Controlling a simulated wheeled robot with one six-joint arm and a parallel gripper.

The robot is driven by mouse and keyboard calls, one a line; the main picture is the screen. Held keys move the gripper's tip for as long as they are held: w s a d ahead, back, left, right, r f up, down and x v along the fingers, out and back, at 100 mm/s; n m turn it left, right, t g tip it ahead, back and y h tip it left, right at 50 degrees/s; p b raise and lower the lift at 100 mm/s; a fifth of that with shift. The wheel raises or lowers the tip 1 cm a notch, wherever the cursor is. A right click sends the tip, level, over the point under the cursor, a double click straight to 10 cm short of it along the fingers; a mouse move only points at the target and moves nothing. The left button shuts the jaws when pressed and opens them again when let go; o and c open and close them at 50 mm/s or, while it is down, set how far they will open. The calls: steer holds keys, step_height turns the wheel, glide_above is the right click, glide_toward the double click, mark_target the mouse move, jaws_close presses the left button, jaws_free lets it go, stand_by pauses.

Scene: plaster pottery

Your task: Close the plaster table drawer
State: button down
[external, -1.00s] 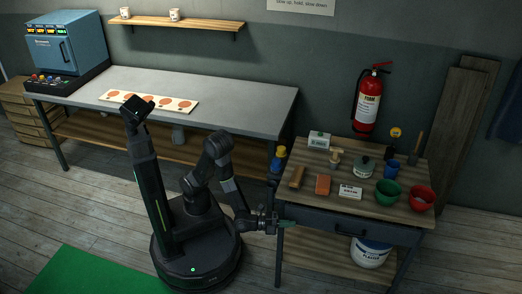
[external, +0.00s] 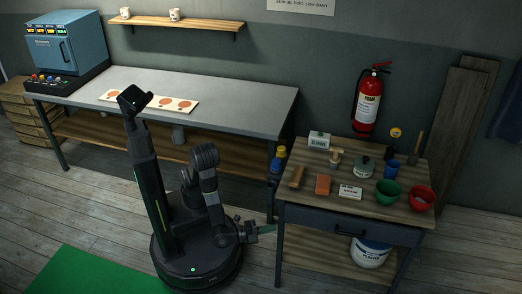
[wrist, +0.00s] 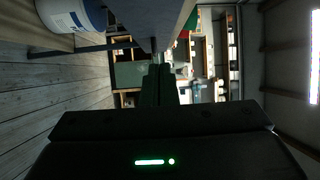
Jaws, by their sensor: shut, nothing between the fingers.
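The plaster table (external: 330,205) stands at the right in the external view. Its dark drawer (external: 346,228), with a handle on the front, looks flush or nearly flush with the table frame; a small gap cannot be ruled out from this angle. My gripper (external: 267,229) is beside the table's left front corner, apart from the drawer front. In the wrist view my gripper's fingers (wrist: 158,84) are together and hold nothing. The wrist view is turned on its side, and the table's edge (wrist: 174,22) shows at its top.
A white plaster bucket (external: 370,252) stands on the table's lower shelf and shows in the wrist view (wrist: 70,14). Bowls, including a green bowl (external: 388,192) and a red bowl (external: 421,198), stand on the tabletop. The floor (external: 330,284) before the table is clear.

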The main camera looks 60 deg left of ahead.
steer(key=s+d+n+y+p, duration=0.2)
steer(key=s+n+y, duration=0.1)
steer(key=y, duration=0.1)
steer(key=y+b, duration=0.1)
steer(key=b, duration=0.1)
glide_toward(289, 212)
steer(key=w+d+f, duration=0.2)
steer(key=w+d, duration=0.3)
steer(key=w+a, duration=0.1)
steer(key=w+a+b, duration=0.1)
steer(key=shift+w+a, duration=0.1)
steer(key=shift+a, duration=0.2)
steer(key=shift+w+a, duration=0.25)
steer(key=w+a+p, duration=0.2)
steer(key=w, duration=0.1)
steer(key=shift+a+r, duration=0.15)
steer(key=shift+a, duration=0.4)
steer(key=shift+w, duration=0.1)
